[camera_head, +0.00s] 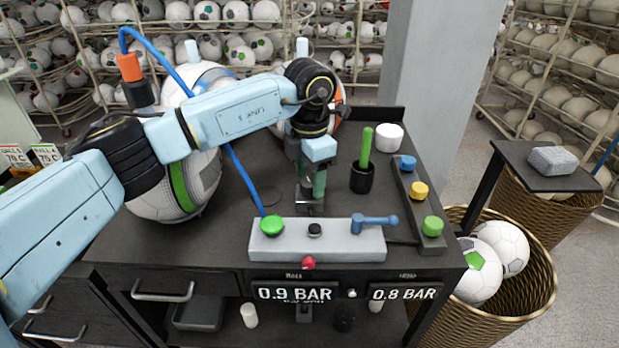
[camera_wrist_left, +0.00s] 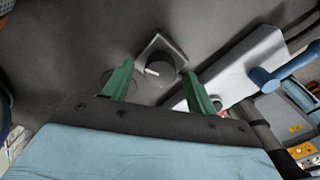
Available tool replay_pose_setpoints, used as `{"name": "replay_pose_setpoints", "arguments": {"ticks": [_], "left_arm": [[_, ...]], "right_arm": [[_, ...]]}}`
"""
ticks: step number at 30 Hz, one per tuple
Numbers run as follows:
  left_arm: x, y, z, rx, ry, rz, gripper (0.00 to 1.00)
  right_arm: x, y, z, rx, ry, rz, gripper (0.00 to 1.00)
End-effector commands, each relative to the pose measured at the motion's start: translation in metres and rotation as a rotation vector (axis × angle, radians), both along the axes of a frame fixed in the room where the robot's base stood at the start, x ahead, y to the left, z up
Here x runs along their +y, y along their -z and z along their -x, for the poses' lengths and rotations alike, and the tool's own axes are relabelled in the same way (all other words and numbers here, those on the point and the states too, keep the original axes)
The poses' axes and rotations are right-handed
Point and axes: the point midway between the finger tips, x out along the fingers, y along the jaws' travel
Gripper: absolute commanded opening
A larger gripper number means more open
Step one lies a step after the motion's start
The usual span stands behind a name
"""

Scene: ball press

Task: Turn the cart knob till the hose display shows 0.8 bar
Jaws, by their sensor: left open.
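The cart knob (camera_wrist_left: 154,70) is dark and round with a white pointer mark, on a small angular plate on the cart top. In the head view its plate (camera_head: 309,207) lies behind the grey block, with the knob mostly hidden by my gripper. My left gripper (camera_head: 311,188) points down over it. In the left wrist view its green fingers (camera_wrist_left: 158,78) are apart, with the knob framed between and just beyond the tips; contact cannot be told. The hose display (camera_head: 404,293) reads 0.8 BAR. The other display (camera_head: 295,293) reads 0.9 BAR. My right gripper is not in view.
The grey block (camera_head: 340,248) carries a green button (camera_head: 271,225), a dark button and a blue lever (camera_head: 375,220). A black cup with a green stick (camera_head: 366,150) stands behind right. A large ball (camera_head: 180,185) is left, with a blue hose nearby.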

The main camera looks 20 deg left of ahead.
Motion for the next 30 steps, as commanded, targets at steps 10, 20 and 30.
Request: {"name": "replay_pose_setpoints", "arguments": {"ticks": [10,20,30], "left_arm": [[0.0,-0.075,-0.001,-0.006,0.0,0.0,0.57],[0.0,-0.121,0.0,-0.001,0.0,0.0,0.57],[0.0,-0.125,0.0,0.0,0.0,0.0,0.57]], "right_arm": [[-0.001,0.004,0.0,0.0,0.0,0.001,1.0],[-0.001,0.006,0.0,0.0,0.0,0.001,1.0],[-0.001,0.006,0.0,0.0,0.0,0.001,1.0]]}}
